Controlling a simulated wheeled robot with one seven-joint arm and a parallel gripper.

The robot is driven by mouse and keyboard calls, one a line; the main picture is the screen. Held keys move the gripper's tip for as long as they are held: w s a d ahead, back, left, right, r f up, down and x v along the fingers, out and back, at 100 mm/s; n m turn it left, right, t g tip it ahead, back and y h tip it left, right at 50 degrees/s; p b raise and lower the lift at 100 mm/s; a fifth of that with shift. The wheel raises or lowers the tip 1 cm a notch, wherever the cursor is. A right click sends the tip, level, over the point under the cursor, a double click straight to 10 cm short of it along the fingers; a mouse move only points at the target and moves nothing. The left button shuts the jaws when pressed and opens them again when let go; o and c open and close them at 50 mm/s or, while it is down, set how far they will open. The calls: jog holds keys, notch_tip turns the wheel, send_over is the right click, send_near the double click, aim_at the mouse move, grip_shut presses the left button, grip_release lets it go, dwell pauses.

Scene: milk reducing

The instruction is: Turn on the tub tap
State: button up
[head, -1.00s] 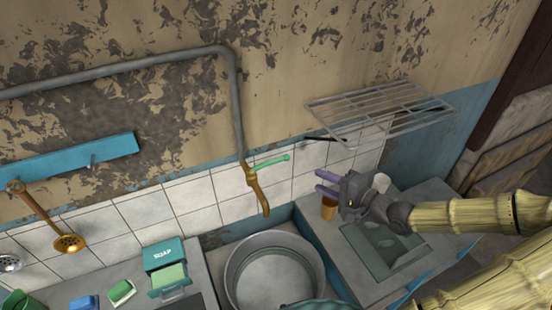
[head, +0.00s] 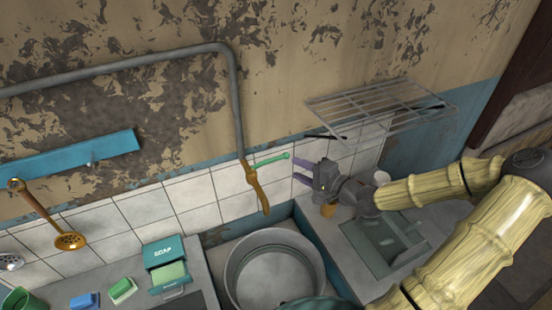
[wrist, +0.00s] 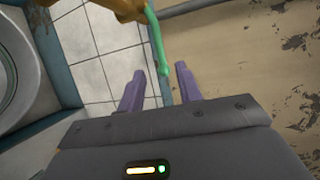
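The tub tap is a brass spout (head: 257,187) on a grey pipe, with a green lever handle (head: 271,160) pointing right. Below it is the round metal tub (head: 240,262). My gripper (head: 298,171) is just right of the handle's tip, with its purple fingers pointing left toward it. In the wrist view the brass tap (wrist: 122,8) is at the top, and the green handle (wrist: 158,45) hangs down toward the gap between the fingers. My gripper (wrist: 160,88) is open and empty there. Whether the handle tip is between the fingers in depth is hard to tell.
A wire rack (head: 380,110) juts from the wall above my gripper. A soap box (head: 165,252), sponges and a hanging ladle (head: 45,215) are at left. A tiled wall (head: 200,190) is behind the tap.

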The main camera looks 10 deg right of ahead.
aim_at(278, 160)
jog(key=p+x, duration=0.2)
jog(key=x, duration=0.7)
jog(key=shift+w+a, duration=0.2)
jog(key=shift+w, duration=0.1)
grip_shut()
